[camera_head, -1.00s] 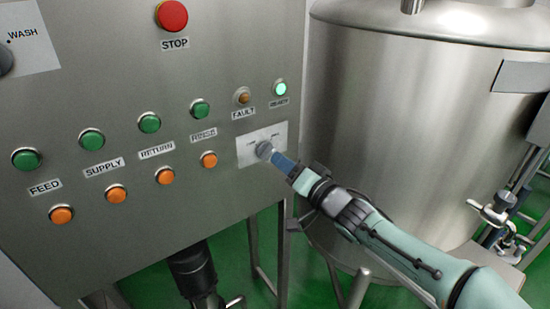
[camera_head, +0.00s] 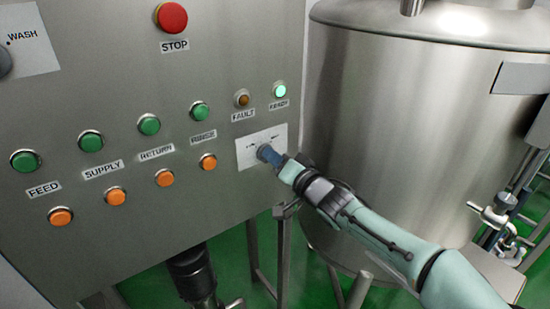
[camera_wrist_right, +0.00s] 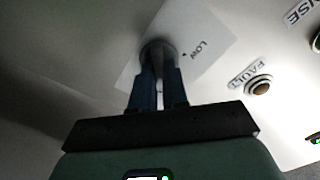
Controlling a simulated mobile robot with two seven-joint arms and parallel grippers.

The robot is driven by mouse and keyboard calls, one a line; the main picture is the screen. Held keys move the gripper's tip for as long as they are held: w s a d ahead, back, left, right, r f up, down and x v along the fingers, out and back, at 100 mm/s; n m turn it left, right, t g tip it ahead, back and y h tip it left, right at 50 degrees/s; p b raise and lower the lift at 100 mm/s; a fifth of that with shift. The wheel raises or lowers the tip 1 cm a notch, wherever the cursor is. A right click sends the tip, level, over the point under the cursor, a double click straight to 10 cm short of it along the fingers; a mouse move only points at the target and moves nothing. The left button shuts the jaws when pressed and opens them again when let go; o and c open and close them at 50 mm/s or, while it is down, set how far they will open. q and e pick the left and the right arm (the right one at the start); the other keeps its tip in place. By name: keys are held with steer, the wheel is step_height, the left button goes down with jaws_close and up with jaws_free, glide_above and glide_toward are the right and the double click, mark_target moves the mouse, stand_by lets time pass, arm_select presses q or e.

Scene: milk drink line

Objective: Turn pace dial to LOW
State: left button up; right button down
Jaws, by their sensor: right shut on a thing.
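The pace dial (camera_head: 264,152) is a grey knob on a white plate (camera_head: 245,158) at the lower right of the steel control panel. My right gripper (camera_head: 272,157) reaches it from the right and is shut on the knob. In the right wrist view the blue fingers of the gripper (camera_wrist_right: 159,88) stand on both sides of the dial (camera_wrist_right: 157,50). The word LOW (camera_wrist_right: 200,50) shows on the plate to the right of the dial. The dial's pointer is hidden, so its setting cannot be told. My left gripper is out of view.
The FAULT lamp (camera_head: 241,98) and the lit READY lamp (camera_head: 280,90) sit just above the plate. Green and orange buttons lie to the left, and a red STOP button (camera_head: 171,17) above. A large steel tank (camera_head: 400,130) stands close on the right.

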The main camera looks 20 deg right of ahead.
steer(key=shift+n, duration=0.4)
arm_select(q)
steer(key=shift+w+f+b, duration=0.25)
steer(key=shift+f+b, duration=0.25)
steer(key=shift+b, duration=0.1)
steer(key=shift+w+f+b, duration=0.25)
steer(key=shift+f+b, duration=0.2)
steer(key=shift+b, duration=0.1)
arm_select(e)
steer(key=shift+s+a+n, duration=0.1)
steer(key=shift+a+n, duration=0.1)
steer(key=shift+n, duration=4.05)
steer(key=shift+a+n, duration=0.15)
steer(key=shift+n, duration=4.1)
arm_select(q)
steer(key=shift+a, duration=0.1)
arm_select(e)
steer(key=c, duration=1.1)
jaws_free()
steer(key=shift+c, duration=0.2)
